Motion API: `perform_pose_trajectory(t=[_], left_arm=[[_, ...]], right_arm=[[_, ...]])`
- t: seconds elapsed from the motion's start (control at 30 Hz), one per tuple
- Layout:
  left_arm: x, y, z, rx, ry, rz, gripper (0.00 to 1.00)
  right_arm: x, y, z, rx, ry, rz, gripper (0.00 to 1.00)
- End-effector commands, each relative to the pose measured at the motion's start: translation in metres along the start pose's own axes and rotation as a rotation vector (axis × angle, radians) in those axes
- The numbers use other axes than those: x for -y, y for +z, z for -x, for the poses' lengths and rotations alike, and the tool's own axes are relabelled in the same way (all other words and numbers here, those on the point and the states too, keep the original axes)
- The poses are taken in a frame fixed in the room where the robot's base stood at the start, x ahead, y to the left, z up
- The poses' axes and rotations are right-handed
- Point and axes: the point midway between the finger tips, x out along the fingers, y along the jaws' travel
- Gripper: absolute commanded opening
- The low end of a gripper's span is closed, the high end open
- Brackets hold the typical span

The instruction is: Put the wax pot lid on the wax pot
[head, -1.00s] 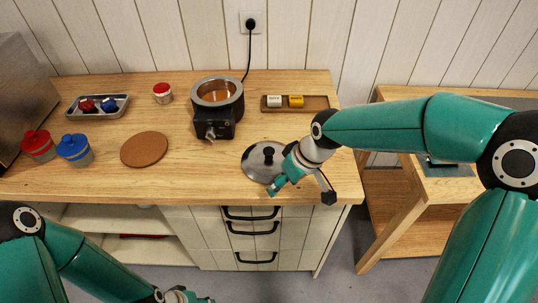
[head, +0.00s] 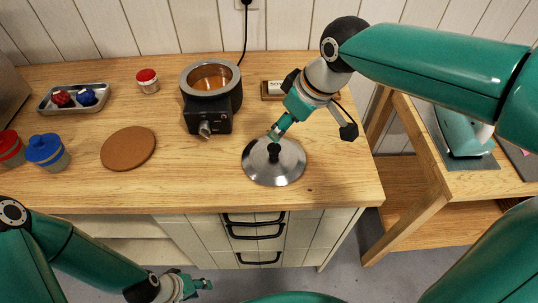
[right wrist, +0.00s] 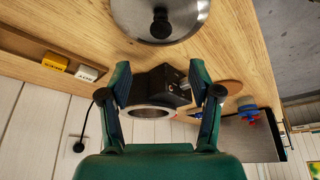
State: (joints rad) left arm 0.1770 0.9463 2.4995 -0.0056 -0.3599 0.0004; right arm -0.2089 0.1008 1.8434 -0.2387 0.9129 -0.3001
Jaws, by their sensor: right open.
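The wax pot lid (head: 262,174), a shiny metal disc with a black knob (head: 273,151), lies on the wooden counter near its front edge. It also shows at the top of the right wrist view (right wrist: 185,20). The wax pot (head: 190,105) is black with a metal rim and stands uncovered behind and left of the lid, amber wax inside. My right gripper (head: 277,133) is open and empty, just behind the knob; I cannot tell from the head view whether it touches it. In the right wrist view the knob lies beyond the open fingers (right wrist: 160,88). My left gripper (head: 192,285) is low in front of the counter, its opening unclear.
A cork mat (head: 128,148) lies left of the lid. A wooden tray with blocks (right wrist: 50,62) sits behind my right gripper. A cable rises behind the pot.

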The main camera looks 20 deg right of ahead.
Motion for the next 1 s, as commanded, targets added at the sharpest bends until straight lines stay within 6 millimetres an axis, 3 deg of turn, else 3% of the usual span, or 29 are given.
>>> perform_pose_trajectory(t=[0.2, 0.53, 0.8, 1.0], left_arm=[[0.0, 0.0, 0.001, -0.001, 0.0, -0.001, 0.4], [-0.001, 0.0, 0.003, -0.001, 0.0, -0.001, 0.4], [-0.003, 0.0, 0.009, -0.001, 0.0, 0.0, 0.4], [-0.003, 0.0, 0.009, -0.001, 0.0, 0.0, 0.4]], right_arm=[[-0.002, 0.004, -0.041, 0.004, 0.002, -0.009, 0.63], [-0.002, 0.006, -0.065, 0.002, 0.004, -0.01, 0.63], [-0.001, 0.009, -0.101, 0.002, 0.003, -0.01, 0.63], [-0.002, 0.009, -0.108, -0.002, 0.004, -0.01, 0.63]])
